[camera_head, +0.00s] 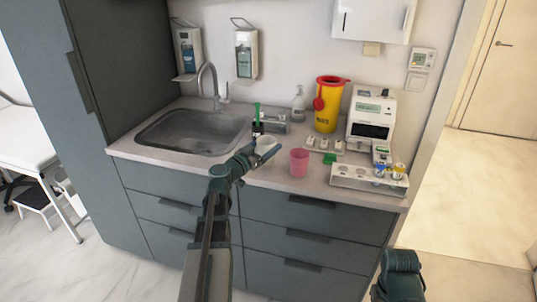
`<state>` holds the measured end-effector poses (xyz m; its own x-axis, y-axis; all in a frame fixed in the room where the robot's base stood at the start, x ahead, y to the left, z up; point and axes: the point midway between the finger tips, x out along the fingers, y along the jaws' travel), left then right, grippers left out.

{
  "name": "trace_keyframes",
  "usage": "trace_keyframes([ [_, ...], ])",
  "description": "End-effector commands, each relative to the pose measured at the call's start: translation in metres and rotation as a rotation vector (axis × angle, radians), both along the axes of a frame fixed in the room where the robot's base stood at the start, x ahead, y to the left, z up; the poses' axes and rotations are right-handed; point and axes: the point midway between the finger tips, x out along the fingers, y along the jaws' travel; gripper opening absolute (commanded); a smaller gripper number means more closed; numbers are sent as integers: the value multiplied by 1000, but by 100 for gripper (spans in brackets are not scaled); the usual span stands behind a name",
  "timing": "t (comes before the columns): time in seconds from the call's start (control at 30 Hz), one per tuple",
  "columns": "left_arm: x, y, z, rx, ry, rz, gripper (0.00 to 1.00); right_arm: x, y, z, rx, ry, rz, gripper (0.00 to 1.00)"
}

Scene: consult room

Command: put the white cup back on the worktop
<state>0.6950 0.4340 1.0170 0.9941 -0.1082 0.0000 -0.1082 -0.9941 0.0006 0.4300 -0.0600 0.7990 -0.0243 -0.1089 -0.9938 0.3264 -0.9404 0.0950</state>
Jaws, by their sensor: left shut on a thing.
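My left gripper (262,156) reaches over the front of the worktop (180,160), to the right of the sink. It is shut on the white cup (267,142), which looks upright. The gripper partly hides the cup, and I cannot tell if the cup's base touches the worktop. Part of my right arm shows at the bottom right, low in front of the cabinet; its fingers are not visible.
A pink cup (299,163) stands close to the right of my left gripper. A white rack (368,180), a yellow sharps bin (327,105) and a white device (371,115) stand further right. The steel sink (190,132) and tap (212,85) are left. A green-topped item (257,120) stands behind the cup.

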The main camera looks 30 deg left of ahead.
Motion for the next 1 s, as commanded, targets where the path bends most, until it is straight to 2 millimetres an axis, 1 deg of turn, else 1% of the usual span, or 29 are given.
trace_keyframes([
  [0.1, 13, -3, -2, 0, 0, -3, 15, 0, 0, -2, 0, 0, 0, 50],
  [0.13, 10, -3, -9, 0, 0, -1, 15, 0, 0, -9, 0, 0, 0, 50],
  [0.3, 9, -3, -30, 0, 0, 0, 15, 0, 0, -30, 0, 0, 0, 50],
  [0.4, 9, -3, -38, 0, 0, 0, 15, 0, 0, -38, 0, 0, 0, 50],
  [0.7, 9, -3, -36, 0, 0, 0, 15, 0, 0, -36, 0, 0, 0, 50],
  [0.87, 9, -3, -41, 0, 0, 0, 15, 0, 0, -41, 0, 0, 0, 50],
  [0.9, 9, -3, -39, 0, 0, 0, 90, 0, 0, -39, 0, 0, 0, 50],
  [0.97, 9, -3, -39, 0, 0, 0, 100, 0, 0, -39, 0, 0, 0, 50],
  [1.0, 9, -3, -39, 0, 0, 0, 100, 0, 0, -39, 0, 0, 0, 50],
])
